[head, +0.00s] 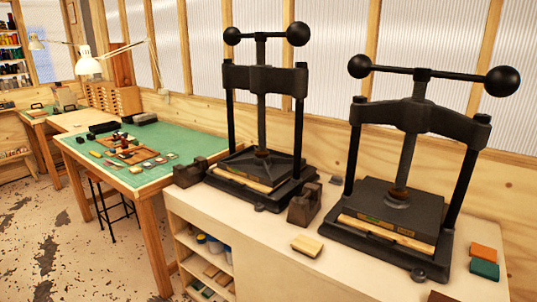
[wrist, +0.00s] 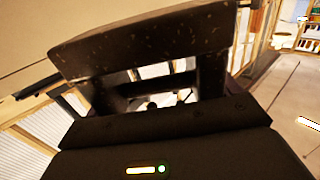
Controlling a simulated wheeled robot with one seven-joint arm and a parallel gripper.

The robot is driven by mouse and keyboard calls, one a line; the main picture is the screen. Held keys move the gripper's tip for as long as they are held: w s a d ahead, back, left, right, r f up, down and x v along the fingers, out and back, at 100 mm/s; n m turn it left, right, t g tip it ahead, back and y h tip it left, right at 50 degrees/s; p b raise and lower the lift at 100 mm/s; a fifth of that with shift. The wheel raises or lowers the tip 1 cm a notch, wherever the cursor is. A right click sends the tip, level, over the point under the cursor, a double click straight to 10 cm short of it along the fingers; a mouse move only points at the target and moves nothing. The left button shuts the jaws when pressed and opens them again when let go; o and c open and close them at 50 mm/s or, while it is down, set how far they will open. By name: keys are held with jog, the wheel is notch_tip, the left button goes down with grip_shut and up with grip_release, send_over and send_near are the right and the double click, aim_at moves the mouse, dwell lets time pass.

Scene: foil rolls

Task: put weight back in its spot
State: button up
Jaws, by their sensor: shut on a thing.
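A dark, speckled block, which looks like the weight (wrist: 140,42), fills the upper part of the wrist view. My gripper (wrist: 155,74) is shut on it, with the block across the ends of the fingers and tilted in the picture. The wrist view shows no surface touching the block. My gripper and the held weight are not in the head view. Two similar dark brown blocks stand on the pale bench in the head view: one (head: 188,173) left of the rear press, one (head: 304,204) between the presses. I cannot tell which place is the weight's spot.
Two black presses, the rear one (head: 262,172) and the front one (head: 385,215), stand on the pale bench (head: 258,228). A small wooden block (head: 307,246) lies near its front edge. Orange (head: 484,253) and green (head: 484,269) pieces lie at right. A green-topped table (head: 185,143) stands beyond.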

jog(key=s+f, duration=0.4)
jog(key=shift+f, duration=0.4)
jog(key=shift+w+d, duration=0.1)
jog(key=shift+f, duration=0.1)
dwell(0.4)
dwell(0.8)
dwell(1.0)
dwell(0.5)
dwell(0.8)
dwell(1.2)
